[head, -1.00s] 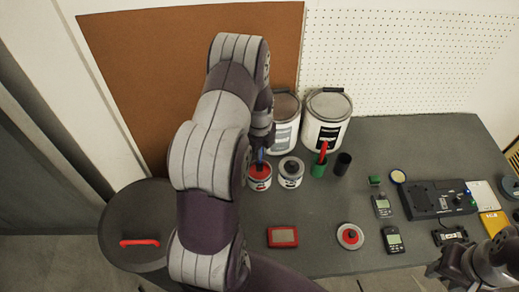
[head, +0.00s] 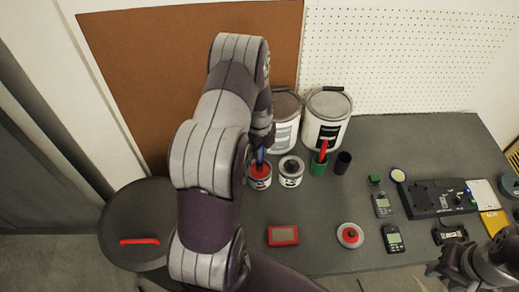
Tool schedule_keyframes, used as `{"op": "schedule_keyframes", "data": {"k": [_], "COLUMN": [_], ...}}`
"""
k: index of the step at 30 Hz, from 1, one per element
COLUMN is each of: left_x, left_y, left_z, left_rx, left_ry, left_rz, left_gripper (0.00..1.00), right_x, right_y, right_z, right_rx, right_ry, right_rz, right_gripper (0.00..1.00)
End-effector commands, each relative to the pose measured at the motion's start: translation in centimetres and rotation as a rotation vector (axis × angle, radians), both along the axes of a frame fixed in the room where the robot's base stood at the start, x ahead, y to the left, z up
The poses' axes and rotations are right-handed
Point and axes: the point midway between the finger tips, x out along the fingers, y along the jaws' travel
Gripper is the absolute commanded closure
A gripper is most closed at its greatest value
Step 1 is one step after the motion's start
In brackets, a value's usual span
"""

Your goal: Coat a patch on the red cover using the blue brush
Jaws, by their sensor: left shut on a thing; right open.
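The blue brush (head: 260,155) stands upright at the red paint can (head: 260,182), its lower end down in the can's red top. My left gripper (head: 262,140) is shut on the brush from above, mostly hidden behind my own arm. A red cover (head: 283,236) lies flat near the table's front edge, with a greyish rectangle in its middle. My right gripper (head: 440,268) is open and empty at the lower right, past the table's front edge.
A small lidded can (head: 291,170) stands right beside the red can. Two large paint buckets (head: 328,118) stand behind. A green cup (head: 318,168) holds a red-handled tool, next to a black cup (head: 342,163). A round red-white item (head: 350,235) and meters (head: 393,238) lie to the right.

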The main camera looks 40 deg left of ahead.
Motion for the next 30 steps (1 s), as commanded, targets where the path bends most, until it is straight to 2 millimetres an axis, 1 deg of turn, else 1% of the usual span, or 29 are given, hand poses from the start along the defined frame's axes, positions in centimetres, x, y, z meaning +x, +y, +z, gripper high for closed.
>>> {"op": "schedule_keyframes", "data": {"k": [8, 11, 14, 30], "left_x": [-0.1, -0.1, -0.1, 0.0], "left_y": [-0.1, -0.1, 0.0, 0.0], "left_z": [-0.2, 0.1, 0.9, 6.9], "left_rx": [-0.002, -0.002, -0.001, -0.001], "left_ry": [0.003, 0.003, 0.002, 0.001], "left_rz": [0.0, 0.0, 0.0, 0.0], "left_gripper": [1.0, 1.0, 1.0, 1.0], "right_x": [0.0, 0.0, 0.0, 0.0], "right_y": [0.0, 0.0, 0.0, 0.0], "right_z": [0.0, 0.2, 0.8, 5.8], "right_rx": [0.0, 0.0, 0.0, 0.0], "right_ry": [0.0, 0.0, 0.0, 0.0], "right_rz": [0.0, 0.0, 0.0, 0.0], "right_gripper": [0.57, 0.57, 0.57, 0.57]}}
